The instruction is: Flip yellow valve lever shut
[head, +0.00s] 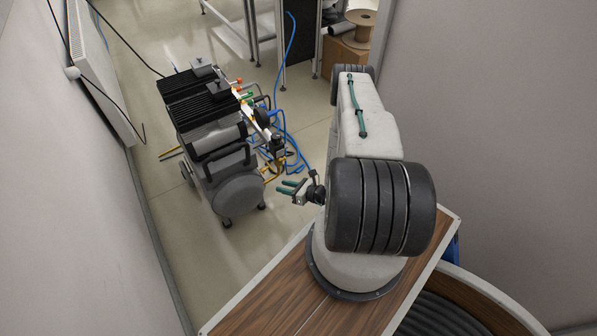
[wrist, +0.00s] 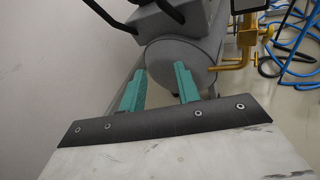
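A grey compressor (head: 222,165) stands on the floor left of my arm. Several coloured fittings sit on its right side, among blue hoses. Yellow piping (head: 272,172) shows low on that side, and in the wrist view a yellow pipe (wrist: 233,66) leaves the grey tank (wrist: 187,55) toward the right. I cannot tell which yellow part is the valve lever or how it is set. My gripper (head: 281,187) is just right of the tank and apart from it. In the wrist view its teal fingers (wrist: 160,72) are spread with nothing between them, pointing at the tank's round end.
Blue hoses (wrist: 294,50) loop over the floor right of the yellow pipe. A pale wall (head: 70,220) runs along the left. A wood-topped surface (head: 262,307) lies under my arm. A cardboard box (head: 345,57) with a spool stands at the back. Floor left of the wood top is clear.

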